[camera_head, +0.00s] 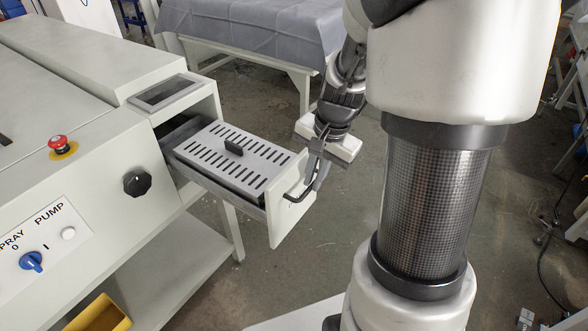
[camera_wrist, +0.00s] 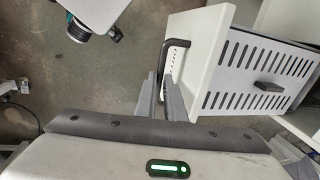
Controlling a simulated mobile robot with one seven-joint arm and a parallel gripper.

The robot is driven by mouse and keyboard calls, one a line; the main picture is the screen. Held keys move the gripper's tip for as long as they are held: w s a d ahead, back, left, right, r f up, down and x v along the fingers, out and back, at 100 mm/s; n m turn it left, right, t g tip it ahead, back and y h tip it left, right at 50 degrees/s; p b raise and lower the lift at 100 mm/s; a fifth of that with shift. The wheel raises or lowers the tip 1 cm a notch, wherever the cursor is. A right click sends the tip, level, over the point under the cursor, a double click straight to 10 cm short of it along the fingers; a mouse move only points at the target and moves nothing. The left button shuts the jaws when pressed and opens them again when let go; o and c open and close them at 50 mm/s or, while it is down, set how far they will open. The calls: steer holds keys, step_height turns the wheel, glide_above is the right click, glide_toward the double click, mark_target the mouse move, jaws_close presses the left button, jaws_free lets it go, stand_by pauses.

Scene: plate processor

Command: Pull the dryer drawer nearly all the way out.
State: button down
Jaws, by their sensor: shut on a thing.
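The dryer drawer (camera_head: 277,211) stands well out of the white machine at the left in the head view. A slotted grey cover with a small black knob (camera_head: 233,147) lies in it. Its white front panel also shows in the wrist view (camera_wrist: 208,55), with the slotted cover (camera_wrist: 262,70) behind it. The black bar handle (camera_head: 304,190) is on the outer face of the front. My gripper (camera_head: 318,150) is at this handle. In the wrist view the fingers (camera_wrist: 163,85) are shut on the handle (camera_wrist: 170,52). The exact finger contact is partly hidden.
The machine has a red emergency button (camera_head: 58,143), a black knob (camera_head: 137,183) and a blue switch (camera_head: 31,261). A yellow bin (camera_head: 98,315) sits below. A grey-covered table (camera_head: 255,25) stands behind. Bare floor lies in front of the drawer.

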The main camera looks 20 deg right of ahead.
steer(key=shift+s+d, duration=0.85)
steer(key=shift+s, duration=0.3)
steer(key=shift+s+d, duration=0.85)
steer(key=shift+s, duration=0.25)
steer(key=c, duration=1.8)
jaws_free()
steer(key=shift+c, duration=0.2)
step_height(320, 180, up, 17)
steer(key=s+d+p, duration=0.1)
steer(key=s+p, duration=0.1)
steer(key=shift+s+d+r+p, duration=0.2)
steer(key=shift+s+d+p, duration=0.05)
steer(key=shift+d+p, duration=0.15)
steer(key=shift+r, duration=0.1)
